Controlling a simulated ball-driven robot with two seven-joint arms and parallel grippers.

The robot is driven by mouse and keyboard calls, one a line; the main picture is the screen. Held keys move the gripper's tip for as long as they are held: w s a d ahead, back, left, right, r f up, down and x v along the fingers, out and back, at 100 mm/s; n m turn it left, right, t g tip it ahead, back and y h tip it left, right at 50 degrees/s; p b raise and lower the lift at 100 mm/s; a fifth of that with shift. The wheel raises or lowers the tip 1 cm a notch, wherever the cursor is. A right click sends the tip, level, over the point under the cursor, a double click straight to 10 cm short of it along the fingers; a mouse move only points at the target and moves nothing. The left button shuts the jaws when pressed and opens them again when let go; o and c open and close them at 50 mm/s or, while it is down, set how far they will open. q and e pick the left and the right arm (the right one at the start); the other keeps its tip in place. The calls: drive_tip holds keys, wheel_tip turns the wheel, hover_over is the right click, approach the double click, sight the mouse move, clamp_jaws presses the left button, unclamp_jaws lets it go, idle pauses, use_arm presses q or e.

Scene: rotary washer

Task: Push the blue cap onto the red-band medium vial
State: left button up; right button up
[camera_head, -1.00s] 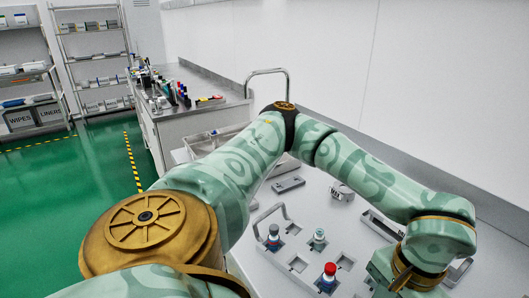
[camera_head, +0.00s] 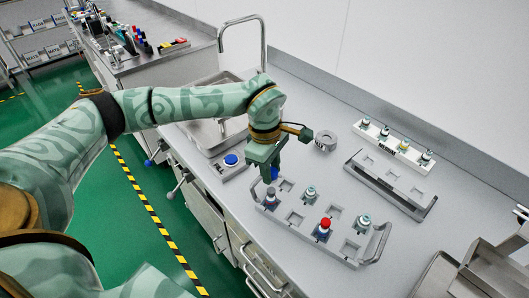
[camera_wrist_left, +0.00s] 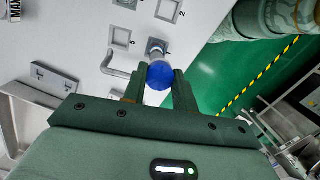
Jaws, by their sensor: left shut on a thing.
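My left gripper (camera_head: 266,166) points down over the near-left end of the grey rack (camera_head: 372,247) and is shut on a blue cap (camera_head: 274,173). In the left wrist view the blue cap (camera_wrist_left: 159,76) sits between the two fingers. Just beyond it a grey-topped vial (camera_wrist_left: 155,48) stands in a rack slot; I cannot tell whether cap and vial touch. In the head view this vial (camera_head: 270,198) stands upright just below the fingertips. A red-topped vial (camera_head: 323,229) stands in another slot. My right gripper is not in view.
Two pale-topped vials (camera_head: 310,193) (camera_head: 362,222) also stand in the rack. Bare counter lies between.

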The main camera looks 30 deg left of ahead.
sight(272, 190)
use_arm(q)
drive_tip(key=shift+w+a+n, duration=0.1)
drive_tip(key=shift+w+n, duration=0.05)
drive_tip(key=shift+n, duration=0.25)
drive_tip(key=shift+f, duration=0.25)
drive_tip(key=shift+f+b, duration=0.9)
drive_tip(key=shift+b, duration=0.05)
wheel_tip(272, 190, down, 2)
drive_tip(key=shift+f+b, duration=0.2)
drive_tip(key=shift+b, duration=0.85)
drive_tip(key=shift+f+b, duration=0.35)
drive_tip(key=shift+f, duration=0.6)
drive_tip(key=shift+r, duration=0.15)
drive_tip(key=shift+r+p, duration=0.3)
drive_tip(key=shift+p, duration=0.2)
